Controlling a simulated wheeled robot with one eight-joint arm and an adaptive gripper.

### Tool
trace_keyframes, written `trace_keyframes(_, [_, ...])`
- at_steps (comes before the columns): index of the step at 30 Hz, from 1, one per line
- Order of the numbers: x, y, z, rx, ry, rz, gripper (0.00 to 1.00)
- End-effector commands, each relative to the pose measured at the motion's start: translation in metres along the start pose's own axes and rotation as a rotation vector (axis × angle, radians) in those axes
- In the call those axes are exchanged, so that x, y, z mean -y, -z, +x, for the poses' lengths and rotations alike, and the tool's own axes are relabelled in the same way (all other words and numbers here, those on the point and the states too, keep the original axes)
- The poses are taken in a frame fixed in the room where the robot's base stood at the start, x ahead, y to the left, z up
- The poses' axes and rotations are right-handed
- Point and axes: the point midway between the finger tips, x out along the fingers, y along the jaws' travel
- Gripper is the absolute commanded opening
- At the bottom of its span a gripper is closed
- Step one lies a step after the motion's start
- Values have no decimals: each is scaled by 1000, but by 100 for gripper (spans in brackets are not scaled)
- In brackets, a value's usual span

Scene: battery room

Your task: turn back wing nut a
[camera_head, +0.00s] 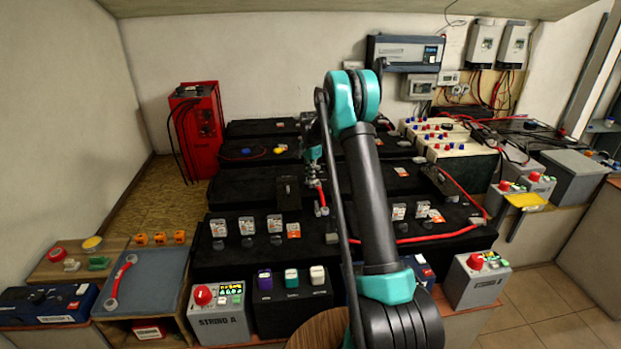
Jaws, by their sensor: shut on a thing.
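My gripper (316,181) points down in the middle of the black battery rows, beside the upper end of a short red cable (322,196). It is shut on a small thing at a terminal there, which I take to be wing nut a. The nut is hidden by the fingers and too small to make out. The cable's lower end has a grey lug (321,211) on the front battery row (262,257). I cannot tell how far the nut is turned.
My arm crosses the right middle and hides part of the batteries. A grey box marked STRING A (218,318) stands at the front left. A red cabinet (197,130) stands behind. A long red cable (430,236) runs right.

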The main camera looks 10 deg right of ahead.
Motion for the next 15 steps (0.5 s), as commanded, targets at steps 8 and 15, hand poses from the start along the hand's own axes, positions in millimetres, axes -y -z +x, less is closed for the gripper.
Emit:
trace_keyframes(8, [0,0,0,0,1,-261,0])
trace_keyframes(15, [0,0,0,0,1,-488,0])
